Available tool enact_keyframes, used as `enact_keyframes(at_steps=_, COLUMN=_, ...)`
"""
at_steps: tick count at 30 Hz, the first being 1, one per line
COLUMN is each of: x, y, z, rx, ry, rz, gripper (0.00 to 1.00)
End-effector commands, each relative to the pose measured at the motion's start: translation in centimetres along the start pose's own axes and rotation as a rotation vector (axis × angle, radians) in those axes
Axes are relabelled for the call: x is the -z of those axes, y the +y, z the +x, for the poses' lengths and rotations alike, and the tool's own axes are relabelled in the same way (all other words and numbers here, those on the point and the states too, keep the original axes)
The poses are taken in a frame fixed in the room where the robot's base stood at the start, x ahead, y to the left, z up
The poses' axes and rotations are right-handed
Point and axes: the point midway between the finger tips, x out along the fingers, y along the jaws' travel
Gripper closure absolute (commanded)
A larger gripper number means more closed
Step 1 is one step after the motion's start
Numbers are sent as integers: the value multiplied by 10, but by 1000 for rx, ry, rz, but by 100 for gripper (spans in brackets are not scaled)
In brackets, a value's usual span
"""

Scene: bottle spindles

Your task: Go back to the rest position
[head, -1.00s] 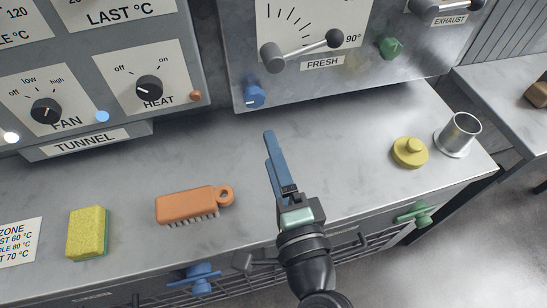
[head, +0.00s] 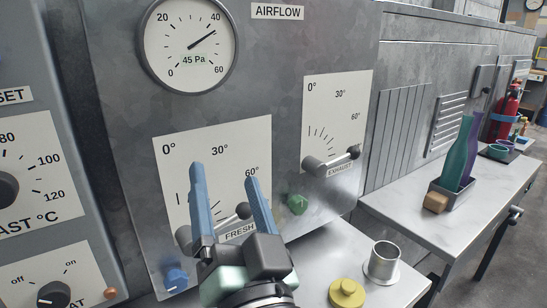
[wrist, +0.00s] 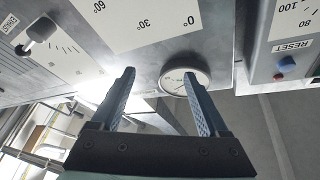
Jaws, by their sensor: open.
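My gripper (head: 230,205) is open and empty, its two blue fingers pointing up in front of the AIRFLOW panel (head: 275,75). In the head view it covers part of the FRESH dial plate (head: 178,152) and its lever. In the wrist view the fingers (wrist: 160,95) stand apart with nothing between them, and the panel shows upside down behind them. I cannot tell whether the gripper touches the panel; no contact shows.
The EXHAUST lever (head: 332,162), a green knob (head: 297,204) and a blue knob (head: 175,278) stick out from the panel. A yellow lidded piece (head: 346,293) and a metal cup (head: 382,262) stand below right. Bottles (head: 462,155) stand on the right-hand bench.

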Motion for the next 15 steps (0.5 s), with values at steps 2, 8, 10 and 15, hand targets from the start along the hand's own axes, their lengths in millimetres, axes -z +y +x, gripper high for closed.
enact_keyframes(at_steps=2, x=57, y=-23, z=7, rx=-1, ry=137, rz=-192, gripper=22)
enact_keyframes(at_steps=8, x=160, y=-68, z=-7, rx=-72, ry=418, rz=-541, gripper=22)
enact_keyframes(at_steps=10, x=191, y=-84, z=-18, rx=-107, ry=509, rz=-636, gripper=22)
enact_keyframes(at_steps=15, x=237, y=-108, z=-11, rx=-135, ry=549, rz=-685, gripper=22)
